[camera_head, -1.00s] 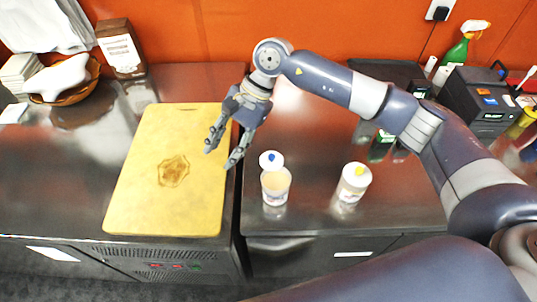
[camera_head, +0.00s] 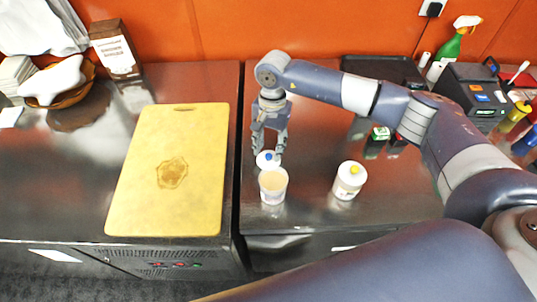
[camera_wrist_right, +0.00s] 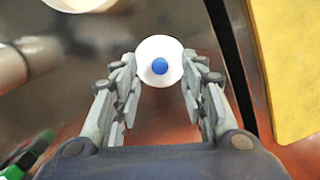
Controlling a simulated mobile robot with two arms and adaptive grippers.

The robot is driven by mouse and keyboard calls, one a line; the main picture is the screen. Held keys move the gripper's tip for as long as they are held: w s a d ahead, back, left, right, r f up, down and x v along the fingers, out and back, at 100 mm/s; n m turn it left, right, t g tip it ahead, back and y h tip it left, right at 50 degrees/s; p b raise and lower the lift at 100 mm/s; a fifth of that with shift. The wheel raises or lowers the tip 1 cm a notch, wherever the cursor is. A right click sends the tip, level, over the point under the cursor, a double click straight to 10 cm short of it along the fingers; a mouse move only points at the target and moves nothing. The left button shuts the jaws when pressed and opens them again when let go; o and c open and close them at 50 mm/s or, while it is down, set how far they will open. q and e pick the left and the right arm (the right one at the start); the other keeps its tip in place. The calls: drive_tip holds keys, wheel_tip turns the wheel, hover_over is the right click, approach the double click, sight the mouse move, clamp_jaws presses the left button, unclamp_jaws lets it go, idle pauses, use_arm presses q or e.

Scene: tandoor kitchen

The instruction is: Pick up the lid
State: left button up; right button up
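The lid (camera_head: 262,161) is a small white disc with a blue knob. It lies on the steel counter just behind an open cup (camera_head: 273,187) with pale tan contents. My right gripper (camera_head: 268,150) points down at the lid, its fingers spread. In the right wrist view the lid (camera_wrist_right: 159,48) sits between the fingertips (camera_wrist_right: 160,72), close to both; I cannot tell whether they touch it. The cup's rim (camera_wrist_right: 62,6) shows at the top of that view. My left gripper is not in view.
A white container (camera_head: 349,184) with a yellow knob stands right of the cup. A yellow cutting board (camera_head: 140,205) lies on the left counter, across a narrow gap. A black tray (camera_head: 385,70), a dark machine (camera_head: 478,92) and a spray bottle (camera_head: 453,45) stand at the back right.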

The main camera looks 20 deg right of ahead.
sight(269, 158)
drive_tip(key=shift+s+a+f, duration=0.1)
drive_tip(key=shift+s+f, duration=0.05)
drive_tip(key=shift+f, duration=1.1)
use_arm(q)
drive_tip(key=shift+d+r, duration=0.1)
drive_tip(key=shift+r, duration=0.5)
use_arm(e)
drive_tip(key=c, duration=0.9)
drive_tip(key=shift+r, duration=0.1)
